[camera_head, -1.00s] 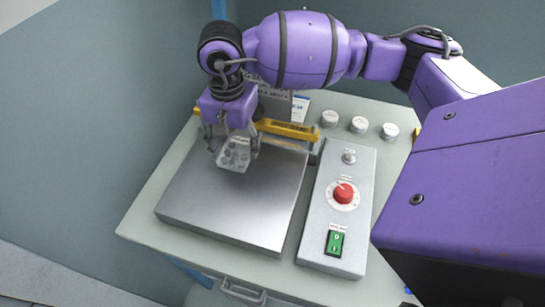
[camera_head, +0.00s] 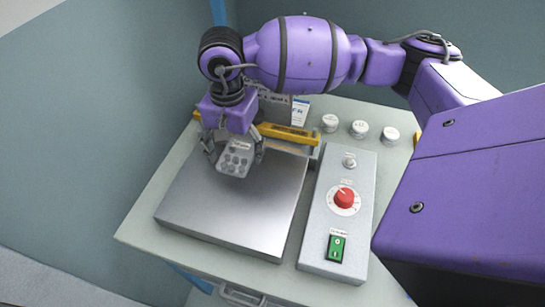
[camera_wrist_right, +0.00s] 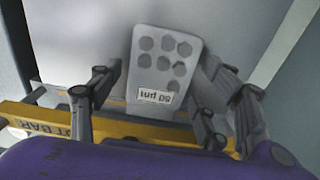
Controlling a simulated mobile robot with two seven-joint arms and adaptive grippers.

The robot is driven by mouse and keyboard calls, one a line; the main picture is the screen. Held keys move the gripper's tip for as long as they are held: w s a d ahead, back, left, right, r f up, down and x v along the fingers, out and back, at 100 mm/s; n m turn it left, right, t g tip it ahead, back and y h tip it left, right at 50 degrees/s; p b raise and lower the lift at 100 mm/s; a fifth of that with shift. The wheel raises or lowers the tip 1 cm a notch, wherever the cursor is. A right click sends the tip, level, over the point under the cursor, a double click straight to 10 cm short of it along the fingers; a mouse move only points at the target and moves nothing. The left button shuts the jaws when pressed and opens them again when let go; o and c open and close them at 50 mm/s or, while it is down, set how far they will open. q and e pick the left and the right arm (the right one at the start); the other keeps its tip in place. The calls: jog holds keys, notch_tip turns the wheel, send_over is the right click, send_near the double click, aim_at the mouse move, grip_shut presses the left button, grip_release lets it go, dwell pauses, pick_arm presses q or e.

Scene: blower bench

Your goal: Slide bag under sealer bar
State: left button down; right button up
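The bag (camera_head: 235,158) is a small grey pouch with several round items and a white label. It is over the steel plate (camera_head: 225,215), in front of the yellow sealer bar (camera_head: 290,132). In the right wrist view, the bag (camera_wrist_right: 165,65) has its label end close to the yellow bar (camera_wrist_right: 60,120), marked "HOT BAR". I cannot tell whether that end is under the bar. My right gripper (camera_head: 234,150) points down over the bag. Its fingers stand apart on either side, with a gap at the left finger in the wrist view. My left gripper is not in view.
A control box (camera_head: 337,215) with a red knob (camera_head: 344,197) and green switch (camera_head: 337,246) stands right of the plate. Several round white-topped items (camera_head: 359,129) line the bench's back right. The plate's front part is clear.

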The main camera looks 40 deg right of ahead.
aim_at(237, 152)
jog(key=shift+r, duration=0.1)
notch_tip(237, 152, up, 12)
dwell(0.7)
